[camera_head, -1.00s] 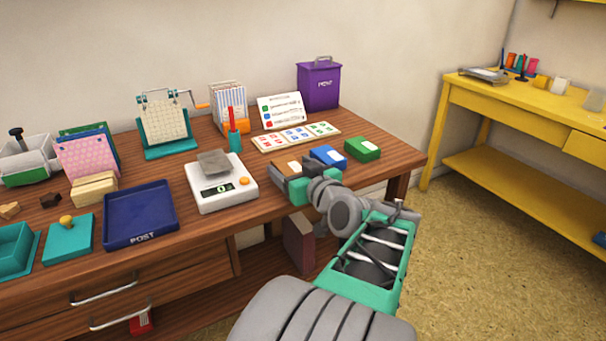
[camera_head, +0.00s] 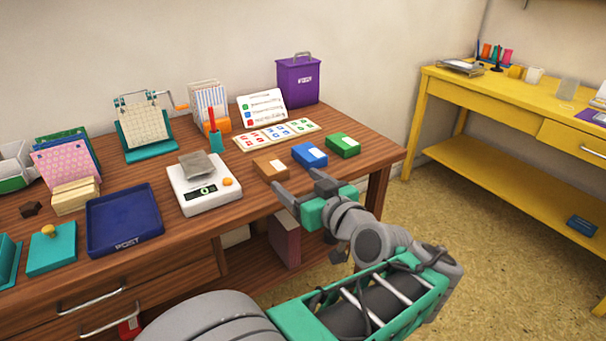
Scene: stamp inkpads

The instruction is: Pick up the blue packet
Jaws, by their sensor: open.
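The blue packet (camera_head: 309,155) lies on the brown table near its right front edge, with a white label on top. It sits between the brown packet (camera_head: 271,168) on its left and the green packet (camera_head: 344,145) on its right. My gripper (camera_head: 298,185) is open and empty. Its two grey fingers are at the table's front edge, just in front of the brown and blue packets, and point towards them. I see no contact with the blue packet, which shows in full.
A white scale (camera_head: 202,190) with a grey piece on it stands left of the packets. A card with coloured rows (camera_head: 277,134) lies behind them. A purple post bin (camera_head: 298,80) stands further back. A yellow table (camera_head: 470,92) is at the right, with open floor between.

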